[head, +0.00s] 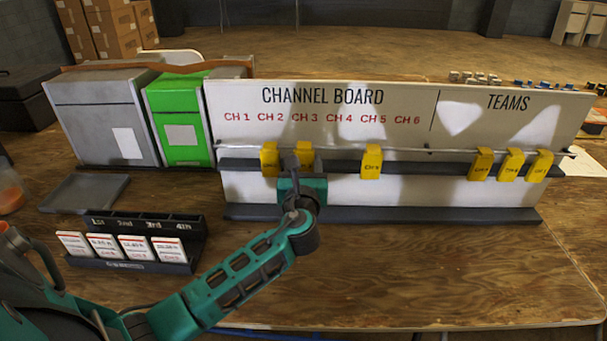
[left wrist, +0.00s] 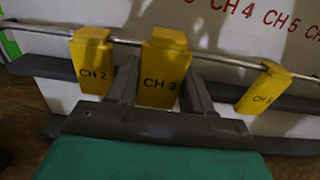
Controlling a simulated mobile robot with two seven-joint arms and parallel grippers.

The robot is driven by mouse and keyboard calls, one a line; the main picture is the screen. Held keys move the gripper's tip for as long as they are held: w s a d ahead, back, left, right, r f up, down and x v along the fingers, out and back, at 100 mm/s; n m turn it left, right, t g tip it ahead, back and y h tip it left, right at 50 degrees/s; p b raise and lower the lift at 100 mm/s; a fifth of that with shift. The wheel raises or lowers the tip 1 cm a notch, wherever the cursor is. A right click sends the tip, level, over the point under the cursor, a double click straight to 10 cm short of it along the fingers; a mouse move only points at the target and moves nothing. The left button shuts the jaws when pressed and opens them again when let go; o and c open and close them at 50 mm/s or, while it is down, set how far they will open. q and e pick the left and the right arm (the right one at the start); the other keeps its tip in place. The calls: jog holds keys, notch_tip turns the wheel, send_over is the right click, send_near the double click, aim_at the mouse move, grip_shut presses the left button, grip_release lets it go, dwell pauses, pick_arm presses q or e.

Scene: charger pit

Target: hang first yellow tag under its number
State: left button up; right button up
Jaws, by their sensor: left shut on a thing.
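The channel board (head: 215,95) stands upright, with red labels CH 1 to CH 6 above a thin metal rail (head: 420,150). My left gripper (head: 292,168) is shut on the yellow CH 3 tag (left wrist: 165,70), one finger on each side. This tag (head: 304,152) is at the rail below the red CH 3. The yellow CH 2 tag (head: 269,160) hangs just left, below CH 2. Several yellow tags (head: 511,165) hang below TEAMS. My right gripper is out of view.
A grey bin (head: 90,95) and a green bin (head: 180,105) stand left of the board. A dark rack (head: 190,225) with white cards (head: 135,247) stands at front left, near my left arm. The table (head: 430,270) in front of the board is clear at the right.

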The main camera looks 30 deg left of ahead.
pick_arm(q)
jog(key=shift+b+x, duration=0.6)
jog(key=shift+x, duration=0.6)
jog(key=shift+f, duration=0.6)
jog(key=o, duration=1)
jog(key=shift+o, duration=0.2)
jog(key=v, duration=1.3)
